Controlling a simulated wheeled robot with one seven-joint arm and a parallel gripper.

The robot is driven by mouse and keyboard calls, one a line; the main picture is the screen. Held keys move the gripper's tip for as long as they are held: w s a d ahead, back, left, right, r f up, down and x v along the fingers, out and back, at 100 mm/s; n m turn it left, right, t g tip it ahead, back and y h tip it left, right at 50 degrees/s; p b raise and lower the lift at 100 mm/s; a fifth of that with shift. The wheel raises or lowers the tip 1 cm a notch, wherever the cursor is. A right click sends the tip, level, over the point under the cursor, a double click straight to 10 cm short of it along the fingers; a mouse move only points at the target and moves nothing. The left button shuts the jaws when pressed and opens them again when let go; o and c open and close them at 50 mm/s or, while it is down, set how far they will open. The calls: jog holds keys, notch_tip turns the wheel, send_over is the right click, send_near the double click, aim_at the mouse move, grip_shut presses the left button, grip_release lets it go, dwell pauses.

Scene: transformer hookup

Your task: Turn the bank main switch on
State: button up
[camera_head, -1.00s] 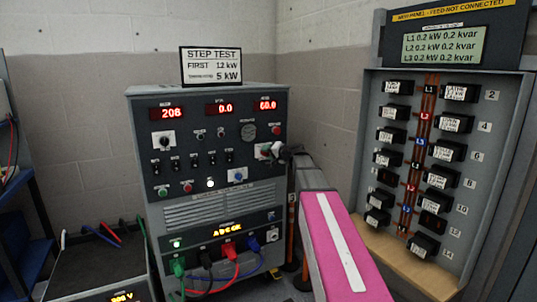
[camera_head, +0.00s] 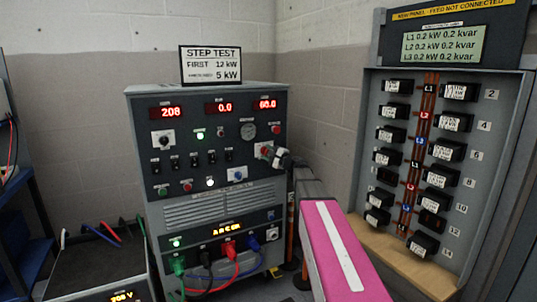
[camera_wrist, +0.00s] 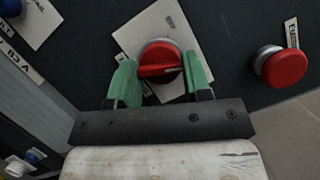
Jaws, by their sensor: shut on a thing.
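The load bank (camera_head: 215,205) is a grey cabinet with lit red displays and a sloped control face. A red rotary knob (camera_wrist: 160,62) on a pale square plate (camera_wrist: 130,40) fills the middle of the wrist view. It appears to be the bank main switch; its label cannot be read. My gripper (camera_wrist: 160,82) has its green fingertips on either side of the knob and is shut on it. The knob's ridge lies nearly level in the wrist view. In the head view my gripper (camera_head: 272,155) is at the right of the control face, hiding part of the knob.
A red push button (camera_wrist: 283,66) is close beside my gripper. A step test sign (camera_head: 211,65) stands on the bank. Plugged cables (camera_head: 228,262) hang at its lower front. A breaker panel (camera_head: 440,150) with a wooden ledge stands right. A dark box (camera_head: 95,265) is left.

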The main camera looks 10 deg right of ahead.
jog(key=shift+f+m+t+h, duration=0.15)
jog(key=shift+m+t, duration=0.4)
jog(key=shift+m, duration=0.8)
jog(key=shift+m+t+h, duration=0.15)
jog(key=shift+m+t, duration=0.4)
jog(key=shift+m, duration=0.8)
jog(key=o, duration=0.9)
jog(key=v, duration=1.1)
jog(key=shift+a, duration=0.1)
